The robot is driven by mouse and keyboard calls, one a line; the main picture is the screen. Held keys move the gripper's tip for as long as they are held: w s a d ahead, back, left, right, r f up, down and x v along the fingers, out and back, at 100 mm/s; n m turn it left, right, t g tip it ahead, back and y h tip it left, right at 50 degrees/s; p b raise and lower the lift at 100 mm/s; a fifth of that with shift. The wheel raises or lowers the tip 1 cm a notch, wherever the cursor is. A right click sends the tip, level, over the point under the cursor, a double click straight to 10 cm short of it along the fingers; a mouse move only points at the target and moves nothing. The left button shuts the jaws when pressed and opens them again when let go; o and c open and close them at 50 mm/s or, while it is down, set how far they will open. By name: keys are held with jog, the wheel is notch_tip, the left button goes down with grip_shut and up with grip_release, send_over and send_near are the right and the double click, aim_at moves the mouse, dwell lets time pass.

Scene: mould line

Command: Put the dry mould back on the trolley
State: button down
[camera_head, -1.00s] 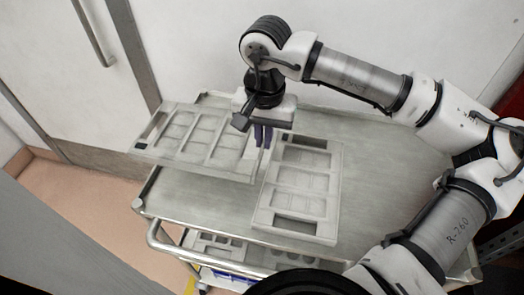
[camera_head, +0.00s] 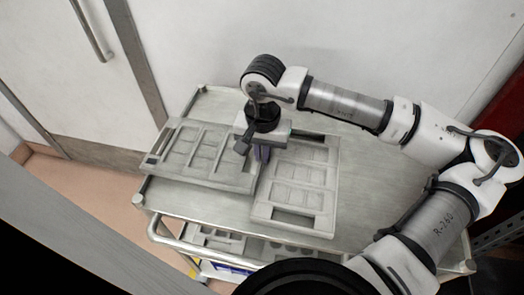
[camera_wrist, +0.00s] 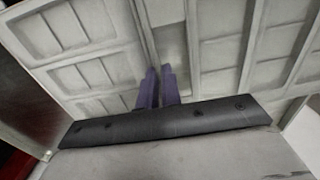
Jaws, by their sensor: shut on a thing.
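The mould in my gripper, a flat pale grey tray with several rectangular recesses, is at left in the head view (camera_head: 205,152) and at right in the wrist view (camera_wrist: 238,50). My gripper (camera_head: 262,152) is shut on its right edge; the fingers also show in the wrist view (camera_wrist: 160,88). The mould lies over the left part of the grey trolley top (camera_head: 365,190). I cannot tell whether it touches the top or hovers just above it. A second similar mould (camera_head: 327,190) lies flat on the trolley, close beside it on the right.
The trolley's lower shelf holds more grey moulds (camera_head: 215,238). A metal handle rail (camera_head: 175,235) runs along the front. A white wall (camera_head: 210,50) stands behind. The trolley top right of the second mould is clear.

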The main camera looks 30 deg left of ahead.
jog(key=shift+f, duration=0.2)
jog(key=c, duration=1.6)
grip_release()
jog(key=shift+r+p, duration=0.4)
jog(key=shift+r, duration=0.05)
notch_tip(320, 180, up, 12)
jog(key=b, duration=0.3)
jog(key=shift+d, duration=0.1)
jog(key=shift+f, duration=0.1)
